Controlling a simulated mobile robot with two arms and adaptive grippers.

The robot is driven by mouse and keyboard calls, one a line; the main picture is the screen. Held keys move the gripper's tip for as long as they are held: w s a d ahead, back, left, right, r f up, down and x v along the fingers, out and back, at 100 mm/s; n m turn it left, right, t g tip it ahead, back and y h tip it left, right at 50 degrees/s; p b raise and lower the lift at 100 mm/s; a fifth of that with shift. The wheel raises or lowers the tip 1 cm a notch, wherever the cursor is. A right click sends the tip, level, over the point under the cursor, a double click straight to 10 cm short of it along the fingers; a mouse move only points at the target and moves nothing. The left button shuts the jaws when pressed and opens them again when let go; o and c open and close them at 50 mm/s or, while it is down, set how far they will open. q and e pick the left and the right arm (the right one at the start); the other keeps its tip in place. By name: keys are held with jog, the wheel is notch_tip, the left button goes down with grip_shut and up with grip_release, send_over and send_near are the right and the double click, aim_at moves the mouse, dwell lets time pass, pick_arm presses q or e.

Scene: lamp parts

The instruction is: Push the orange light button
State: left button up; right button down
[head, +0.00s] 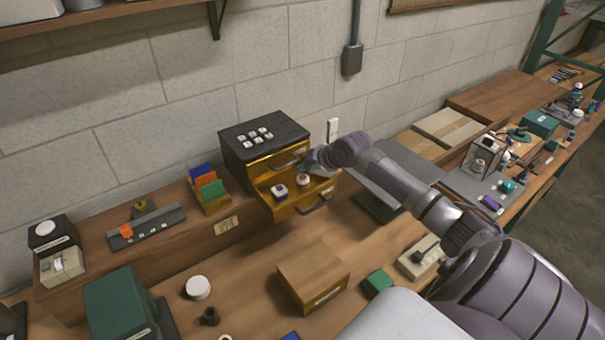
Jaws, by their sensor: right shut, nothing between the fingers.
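A yellow drawer (318,188) stands pulled out of a small black-topped cabinet (263,136) against the wall. Two white-based buttons sit in it. The one on the right (303,180) has a small orange-red top, and the one on the left (279,191) has a purple-blue top. My right arm reaches in from the right, and its gripper (314,162) is just above and behind the orange-topped button, near the cabinet front. The gripper is shut and empty. I cannot tell whether it touches the button. My left gripper is out of view.
Coloured cards in a holder (209,187) stand left of the cabinet. A wooden box (313,275), a green block (378,282) and a beige switch box (421,257) stand on the bench in front. Several white keys lie on the cabinet top.

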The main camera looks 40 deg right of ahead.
aim_at(304, 177)
jog(key=shift+r, duration=0.4)
notch_tip(304, 177, up, 6)
jog(key=p, duration=0.5)
jog(key=shift+f, duration=0.2)
jog(key=shift+r+p, duration=0.2)
jog(key=shift+p, duration=0.15)
